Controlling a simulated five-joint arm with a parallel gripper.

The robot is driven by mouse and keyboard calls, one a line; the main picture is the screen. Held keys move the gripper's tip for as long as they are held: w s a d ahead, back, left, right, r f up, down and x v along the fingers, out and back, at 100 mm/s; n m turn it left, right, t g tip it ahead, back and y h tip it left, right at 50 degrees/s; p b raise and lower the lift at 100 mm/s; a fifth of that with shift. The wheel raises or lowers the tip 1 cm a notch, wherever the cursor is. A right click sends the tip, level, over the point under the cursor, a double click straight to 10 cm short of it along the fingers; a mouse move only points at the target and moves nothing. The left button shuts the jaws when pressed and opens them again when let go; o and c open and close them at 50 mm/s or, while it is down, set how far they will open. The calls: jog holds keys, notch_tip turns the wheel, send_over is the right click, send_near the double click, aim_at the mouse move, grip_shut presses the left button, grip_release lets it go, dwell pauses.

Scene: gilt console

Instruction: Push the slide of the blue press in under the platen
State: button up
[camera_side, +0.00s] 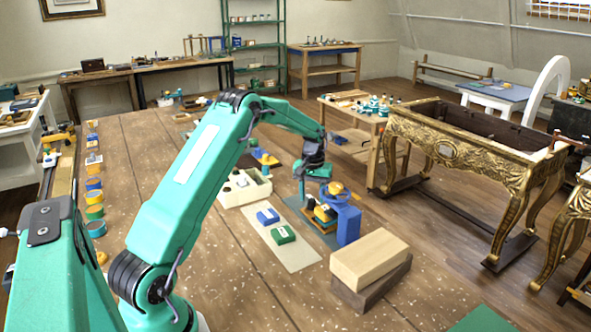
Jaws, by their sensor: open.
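The blue press (348,226) stands on the right part of the wooden table, with a blue upright and a rounded blue upper part. A yellow piece (336,188) shows at its top. A small yellow and dark part (325,213), which looks like the slide, sits low at the left of the upright. I cannot tell how far it reaches under the platen. My gripper (302,198) points down just left of the press, open, with nothing seen in it. Its fingertips are small here, and I cannot tell whether they touch the slide.
A cream box (226,196) with dark round items stands left of the press. A pale mat (294,257) carries a blue block (268,216) and a green block (283,234). A light wooden block (369,257) on a dark one stands in front of the press. The near table middle is clear.

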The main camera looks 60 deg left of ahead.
jog(key=shift+r, duration=3.55)
jog(key=n, duration=0.6)
jog(key=shift+f, duration=0.1)
jog(key=shift+f, duration=0.1)
jog(key=shift+f, duration=3.85)
grip_shut()
